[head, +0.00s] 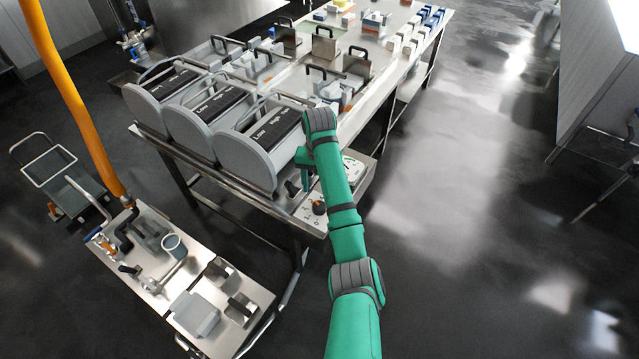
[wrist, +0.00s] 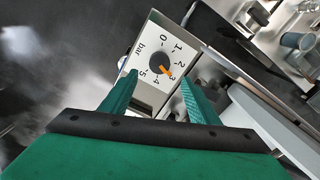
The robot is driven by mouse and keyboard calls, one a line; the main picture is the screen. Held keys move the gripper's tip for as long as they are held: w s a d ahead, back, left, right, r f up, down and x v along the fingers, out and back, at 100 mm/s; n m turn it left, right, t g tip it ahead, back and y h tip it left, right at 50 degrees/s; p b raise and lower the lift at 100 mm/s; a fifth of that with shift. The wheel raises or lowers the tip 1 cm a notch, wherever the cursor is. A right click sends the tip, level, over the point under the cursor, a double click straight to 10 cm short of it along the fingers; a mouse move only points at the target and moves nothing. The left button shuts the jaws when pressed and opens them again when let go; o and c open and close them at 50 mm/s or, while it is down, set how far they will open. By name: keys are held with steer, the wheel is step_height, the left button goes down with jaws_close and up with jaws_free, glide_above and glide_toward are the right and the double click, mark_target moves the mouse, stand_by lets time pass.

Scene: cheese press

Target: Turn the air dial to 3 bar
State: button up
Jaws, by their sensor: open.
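The air dial (wrist: 159,63) is a dark round knob with an orange pointer, on a pale plate marked 0 to 5 and "bar". In the wrist view the pointer aims at or very close to the 3. My gripper (wrist: 158,77) is open, its two green fingers apart below the knob in the picture, holding nothing. Whether the fingertips touch the plate cannot be told. In the head view the dial (head: 319,207) is a small dark knob on the panel at the table's near end, with my gripper (head: 305,182) close above it.
Grey rounded press units (head: 245,145) with black labelled tops stand on the steel table just left of my arm. A low cart (head: 205,285) with a cup and metal parts is at the lower left. Open floor (head: 450,190) lies to the right.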

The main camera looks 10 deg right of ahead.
steer(key=shift+s+d+r, duration=0.1)
steer(key=shift+r, duration=0.6)
stand_by(0.4)
